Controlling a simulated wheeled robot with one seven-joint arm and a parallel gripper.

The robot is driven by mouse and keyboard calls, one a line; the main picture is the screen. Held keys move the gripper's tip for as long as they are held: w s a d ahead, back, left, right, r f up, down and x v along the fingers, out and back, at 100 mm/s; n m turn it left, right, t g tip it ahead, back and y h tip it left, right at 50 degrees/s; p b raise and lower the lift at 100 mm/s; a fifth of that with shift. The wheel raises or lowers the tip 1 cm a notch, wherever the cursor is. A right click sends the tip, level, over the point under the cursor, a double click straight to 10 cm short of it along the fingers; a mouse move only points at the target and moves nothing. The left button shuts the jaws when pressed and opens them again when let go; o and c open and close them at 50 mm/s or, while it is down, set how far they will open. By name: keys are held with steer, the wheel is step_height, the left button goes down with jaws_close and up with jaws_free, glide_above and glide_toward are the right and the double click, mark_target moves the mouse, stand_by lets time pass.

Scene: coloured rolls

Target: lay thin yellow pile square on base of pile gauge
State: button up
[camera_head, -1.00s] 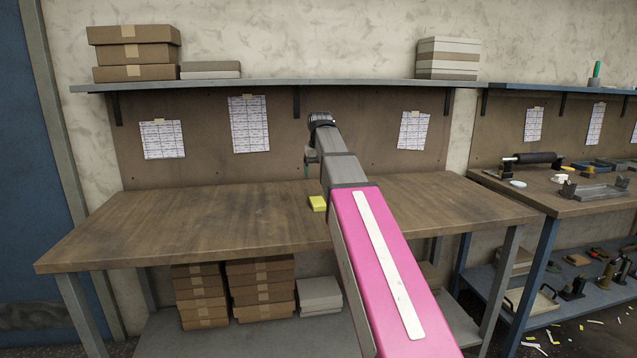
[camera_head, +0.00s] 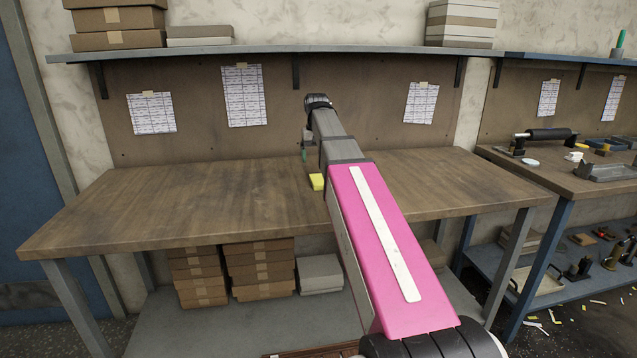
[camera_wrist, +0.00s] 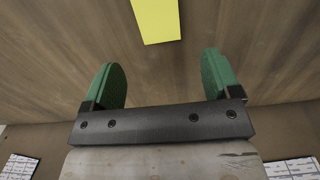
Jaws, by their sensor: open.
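A yellow block (camera_head: 317,182), seemingly the thin yellow pile square, lies on the wooden workbench just left of my arm. It also shows in the wrist view (camera_wrist: 157,20), at the top edge and partly cut off. My gripper (camera_wrist: 163,75) has two green fingers spread apart with nothing between them. The yellow piece lies beyond the fingertips, apart from them. In the head view my gripper (camera_head: 304,152) is small and mostly hidden at the end of my arm, above the bench. I cannot make out a pile gauge for certain.
The workbench (camera_head: 160,205) is otherwise clear. A shelf (camera_head: 270,52) with boxes runs above it. Taped sheets hang on the back board. A second bench (camera_head: 560,178) at the right carries a dark roller (camera_head: 548,134) and a grey tray (camera_head: 605,172).

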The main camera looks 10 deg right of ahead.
mark_target(317, 180)
steer(key=shift+w+f, duration=0.15)
steer(key=shift+f, duration=1.6)
steer(key=shift+w+f, duration=0.1)
steer(key=shift+f, duration=1.6)
steer(key=c, duration=1.1)
steer(key=shift+r, duration=0.2)
